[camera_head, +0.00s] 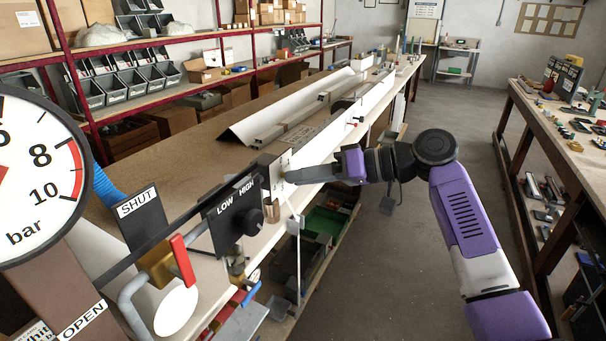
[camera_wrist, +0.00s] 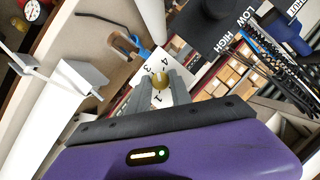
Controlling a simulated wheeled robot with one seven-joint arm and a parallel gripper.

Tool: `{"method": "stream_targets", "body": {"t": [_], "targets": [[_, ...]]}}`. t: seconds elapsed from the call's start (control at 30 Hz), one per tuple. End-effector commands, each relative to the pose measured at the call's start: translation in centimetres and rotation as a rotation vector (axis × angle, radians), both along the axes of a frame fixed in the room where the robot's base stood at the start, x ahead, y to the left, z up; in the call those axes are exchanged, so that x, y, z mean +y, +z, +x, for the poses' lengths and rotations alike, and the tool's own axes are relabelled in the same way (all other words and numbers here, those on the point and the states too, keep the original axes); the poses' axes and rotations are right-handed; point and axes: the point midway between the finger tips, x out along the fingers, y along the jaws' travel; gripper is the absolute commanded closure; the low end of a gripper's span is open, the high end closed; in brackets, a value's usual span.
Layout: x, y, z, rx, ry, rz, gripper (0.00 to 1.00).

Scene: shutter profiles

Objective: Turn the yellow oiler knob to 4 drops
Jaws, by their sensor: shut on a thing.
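The yellow oiler knob (camera_wrist: 160,80) shows in the wrist view as a small round brassy knob in front of a white dial plate (camera_wrist: 172,71). The numbers 4, 3 and 1 can be read on the plate; the rest is covered by my fingers. My gripper (camera_wrist: 159,86) is shut on the knob, one finger on each side. I cannot tell which number the knob points to. In the head view my gripper (camera_head: 290,177) reaches from the right to the white plate (camera_head: 285,160) at the bench edge, and the knob is hidden there.
A black LOW/HIGH knob (camera_head: 255,217) stands just left of my gripper in the head view. A red-handled valve (camera_head: 183,260) and a large pressure gauge (camera_head: 35,170) are nearer. Long white profiles (camera_head: 300,105) lie along the bench. The aisle floor (camera_head: 400,255) is clear.

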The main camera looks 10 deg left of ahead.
Motion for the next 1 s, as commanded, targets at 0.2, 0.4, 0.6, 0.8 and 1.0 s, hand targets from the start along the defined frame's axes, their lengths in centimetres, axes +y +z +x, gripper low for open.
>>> {"method": "stream_targets", "body": {"t": [0.2,0.4,0.6,0.8,1.0], "targets": [[0.12,-0.27,0.05,0.171,0.002,0.058,1.0],[0.09,-0.37,0.08,0.285,0.001,0.099,1.0],[0.08,-0.38,0.12,0.351,0.001,0.124,1.0],[0.07,-0.37,0.11,0.379,0.001,0.134,1.0],[0.05,-0.35,0.13,0.383,0.0,0.135,1.0]]}}
